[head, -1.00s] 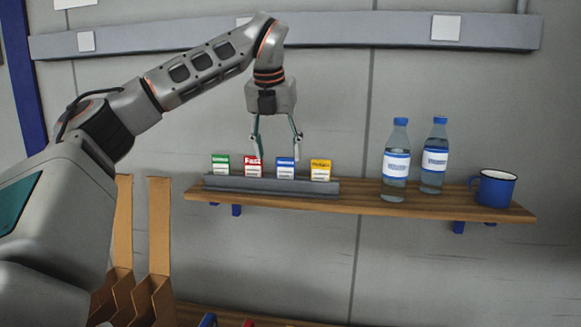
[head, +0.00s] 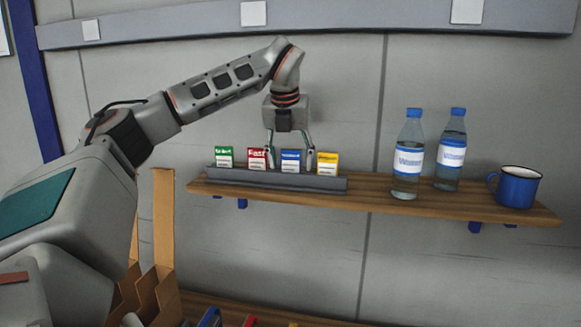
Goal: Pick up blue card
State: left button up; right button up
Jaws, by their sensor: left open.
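The blue card (head: 291,161) stands upright in a grey holder (head: 262,178) on the wooden shelf. It is between the red card (head: 257,158) and the yellow card (head: 327,162). A green card (head: 224,156) stands at the left end of the row. My left gripper (head: 290,154) points down from above, with its open fingers on either side of the blue card. I cannot tell whether the fingers touch the card. My right gripper is not in view.
Two water bottles (head: 408,160) and a blue mug (head: 516,187) stand on the shelf (head: 380,199) to the right. Cardboard dividers (head: 163,225) rise at the lower left. The wall behind the shelf is close. The shelf between holder and bottles is clear.

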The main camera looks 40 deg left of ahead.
pick_arm(q)
jog(key=c, duration=0.8)
jog(key=shift+r, duration=0.1)
jog(key=shift+c, duration=0.2)
